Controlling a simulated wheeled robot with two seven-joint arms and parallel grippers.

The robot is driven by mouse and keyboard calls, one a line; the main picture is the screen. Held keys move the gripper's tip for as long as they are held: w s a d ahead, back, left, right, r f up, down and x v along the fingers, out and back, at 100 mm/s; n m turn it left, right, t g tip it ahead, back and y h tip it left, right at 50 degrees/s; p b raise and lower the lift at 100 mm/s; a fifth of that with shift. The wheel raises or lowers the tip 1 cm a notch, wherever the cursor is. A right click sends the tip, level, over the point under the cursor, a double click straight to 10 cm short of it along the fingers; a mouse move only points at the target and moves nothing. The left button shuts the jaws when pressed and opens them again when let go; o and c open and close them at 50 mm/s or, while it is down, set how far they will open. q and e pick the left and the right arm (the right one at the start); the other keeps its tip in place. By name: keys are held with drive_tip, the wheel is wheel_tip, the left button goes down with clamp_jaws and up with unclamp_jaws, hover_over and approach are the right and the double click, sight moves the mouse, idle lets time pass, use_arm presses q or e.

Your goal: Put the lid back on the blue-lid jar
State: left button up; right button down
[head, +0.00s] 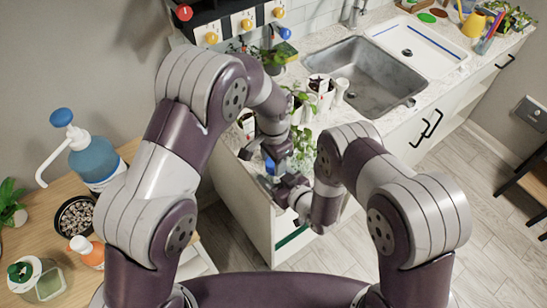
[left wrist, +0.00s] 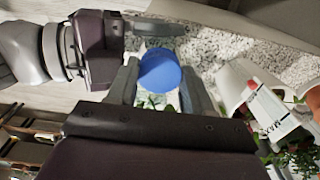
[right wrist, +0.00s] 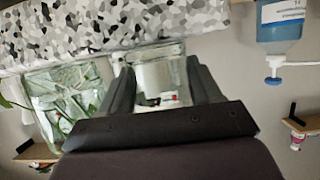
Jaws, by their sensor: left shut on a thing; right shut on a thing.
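My left gripper (head: 272,153) is shut on the blue lid (left wrist: 160,70), a round blue piece between its fingers in the left wrist view (left wrist: 158,92). A little of the lid (head: 268,163) shows in the head view. My right gripper (right wrist: 163,85) is shut on a clear glass jar (right wrist: 158,76) with a white label. In the head view both grippers are close together at the counter's near end, with the lid near my right gripper (head: 285,188). The jar is mostly hidden there, and I cannot tell whether lid and rim touch.
A glass container with green cuttings (right wrist: 65,95) stands beside the held jar. White pots with plants (head: 320,90) stand behind on the counter, near the sink (head: 365,75). A blue pump bottle (head: 95,160) and smaller containers stand on the wooden table at left.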

use_arm(q)
drive_tip(key=m, duration=0.3)
drive_tip(key=shift+w+m, duration=0.1)
drive_tip(key=shift+m, duration=0.2)
drive_tip(key=m, duration=0.8)
drive_tip(key=shift+w, duration=0.1)
drive_tip(key=m, duration=0.3)
drive_tip(key=shift+m, duration=0.4)
drive_tip(key=m, duration=0.4)
drive_tip(key=shift+w, duration=0.1)
drive_tip(key=m, duration=0.6)
drive_tip(key=shift+d+m, duration=0.2)
drive_tip(key=shift+m, duration=0.1)
drive_tip(key=o, duration=1)
